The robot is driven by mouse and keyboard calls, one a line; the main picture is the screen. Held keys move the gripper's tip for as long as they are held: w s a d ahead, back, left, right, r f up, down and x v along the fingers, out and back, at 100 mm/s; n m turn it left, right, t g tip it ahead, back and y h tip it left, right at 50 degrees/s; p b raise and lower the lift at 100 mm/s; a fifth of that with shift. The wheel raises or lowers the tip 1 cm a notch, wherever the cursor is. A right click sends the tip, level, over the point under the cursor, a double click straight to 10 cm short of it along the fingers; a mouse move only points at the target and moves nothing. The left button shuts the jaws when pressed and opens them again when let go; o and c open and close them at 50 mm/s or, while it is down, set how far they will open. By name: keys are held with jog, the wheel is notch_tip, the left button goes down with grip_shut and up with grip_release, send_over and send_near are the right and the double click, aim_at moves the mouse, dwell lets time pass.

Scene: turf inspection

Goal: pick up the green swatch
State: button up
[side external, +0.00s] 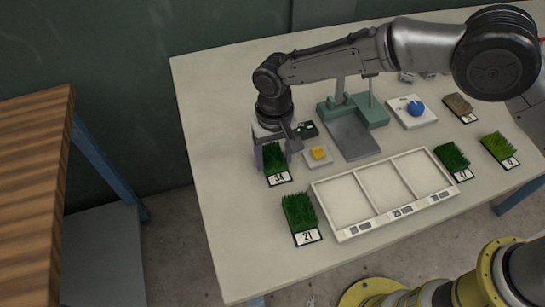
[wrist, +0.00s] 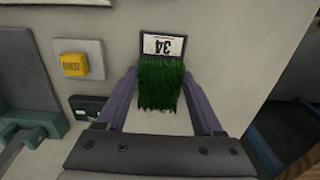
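Several green turf swatches with number cards lie on the table. The dark green swatch marked 34 (side external: 275,158) is at my gripper (side external: 272,152) and also shows in the wrist view (wrist: 159,87). In the wrist view my gripper (wrist: 160,78) is open, with one purple finger on each side of this swatch. The fingertips are close to its sides; I cannot tell whether they touch. Another dark green swatch (side external: 451,158) and a lighter green one (side external: 498,147) lie at the right.
A white tray with three compartments (side external: 340,235) and number labels is right of swatch 27. A yellow block on a pale pad (side external: 318,154), a green-grey stand (side external: 354,140), a blue ball on a white plate (side external: 414,107) and a brown swatch (side external: 458,104) are behind. The table's left side is clear.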

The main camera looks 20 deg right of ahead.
jog(key=c, duration=0.7)
